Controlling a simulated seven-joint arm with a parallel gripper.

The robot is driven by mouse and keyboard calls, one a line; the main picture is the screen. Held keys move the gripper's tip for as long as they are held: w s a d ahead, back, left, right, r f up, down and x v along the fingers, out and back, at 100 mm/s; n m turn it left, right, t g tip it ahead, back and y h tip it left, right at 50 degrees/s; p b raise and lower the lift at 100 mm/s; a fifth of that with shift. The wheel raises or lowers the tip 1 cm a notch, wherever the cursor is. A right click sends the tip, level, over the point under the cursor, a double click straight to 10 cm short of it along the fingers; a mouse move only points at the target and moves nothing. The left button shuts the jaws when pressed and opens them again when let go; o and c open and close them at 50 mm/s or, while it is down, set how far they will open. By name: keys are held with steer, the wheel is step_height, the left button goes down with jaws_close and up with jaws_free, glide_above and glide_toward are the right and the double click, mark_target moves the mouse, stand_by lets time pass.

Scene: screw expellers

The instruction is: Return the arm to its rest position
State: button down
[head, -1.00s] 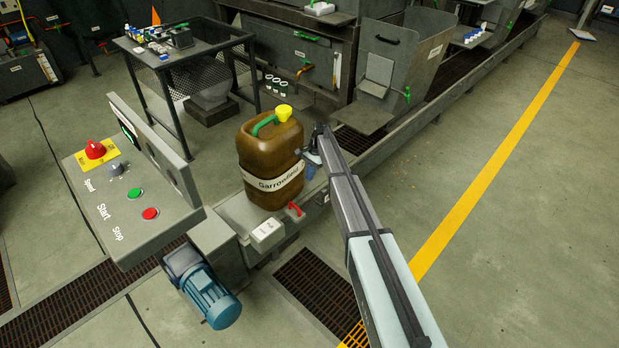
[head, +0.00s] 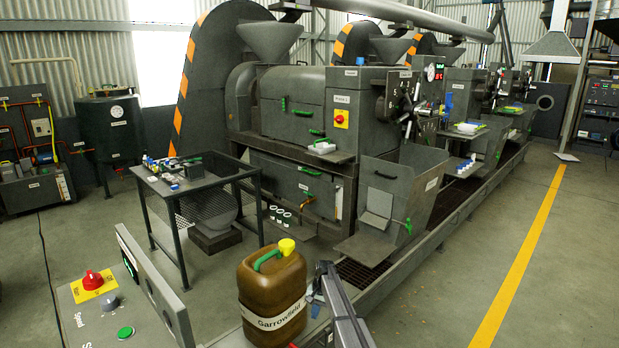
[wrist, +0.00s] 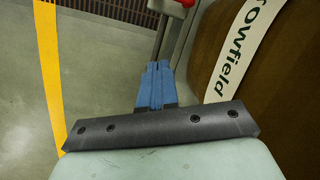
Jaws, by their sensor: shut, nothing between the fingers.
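My gripper (wrist: 155,86) shows in the wrist view as two blue fingers pressed together, with nothing between them. In the head view its blue part (head: 316,298) is just right of the brown jerrycan (head: 262,290), partly hidden by my arm. The jerrycan stands upright, with a yellow cap, a green handle and a "Garrowfield" label. In the wrist view the jerrycan (wrist: 284,95) fills the right side, close beside the fingers. I see no clear contact between them. My arm comes in from the bottom of the head view.
A control panel (head: 155,290) with a red knob and a green button stands at the lower left. A mesh table (head: 210,172) with small items is behind it. The screw expeller (head: 300,110) fills the back. Open floor with a yellow line (head: 520,260) lies to the right.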

steer(key=s+d+f+n+g, duration=0.1)
steer(key=s+d+f, duration=0.4)
steer(key=s, duration=1.8)
steer(key=s+d+f+n+g+h, duration=0.1)
steer(key=s+d+f+g, duration=0.2)
steer(key=s, duration=2.1)
steer(key=s+d+f+n+g+h, duration=0.1)
steer(key=s+d+f, duration=0.5)
steer(key=s, duration=1.8)
step_height(320, 180, down, 3)
steer(key=shift+s+d+r+n+g, duration=0.1)
steer(key=shift+s+d+n+g, duration=0.2)
steer(key=shift+d+g, duration=0.1)
